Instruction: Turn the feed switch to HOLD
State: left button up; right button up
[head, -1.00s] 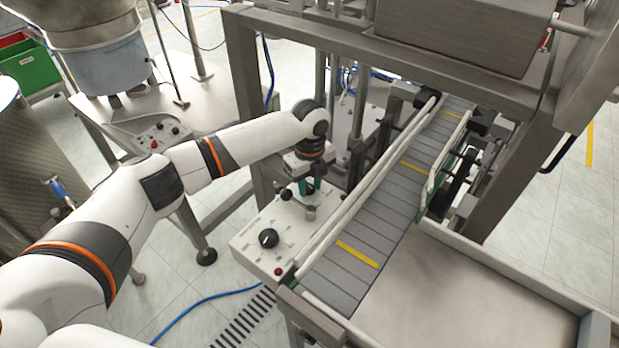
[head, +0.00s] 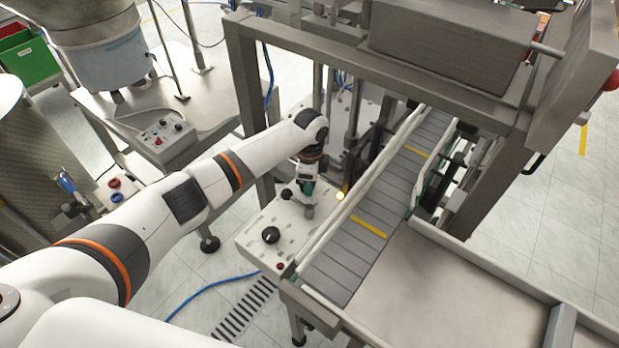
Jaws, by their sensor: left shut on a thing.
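The white control panel (head: 258,243) stands left of the conveyor, with a black round knob (head: 271,235) near its front and a smaller black knob (head: 286,195) farther back. My left gripper (head: 307,191) points down at the panel's back part, its fingers shut on a small grey switch (head: 308,211), apparently the feed switch. The fingers hide most of it, so its setting and any HOLD label cannot be read. A red button (head: 280,266) sits at the panel's front corner. My right gripper is not in view.
The slatted conveyor (head: 345,255) with yellow slats runs close right of the panel, behind a pale rail. A tray (head: 450,290) lies at front right.

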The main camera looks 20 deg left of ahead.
pick_arm(q)
jog(key=shift+n, duration=0.4)
jog(key=shift+w, duration=0.1)
jog(key=o, duration=1)
jog(key=shift+c, duration=0.2)
jog(key=shift+r, duration=0.15)
notch_tip(320, 180, up, 12)
jog(key=b, duration=0.3)
jog(key=shift+f, duration=0.2)
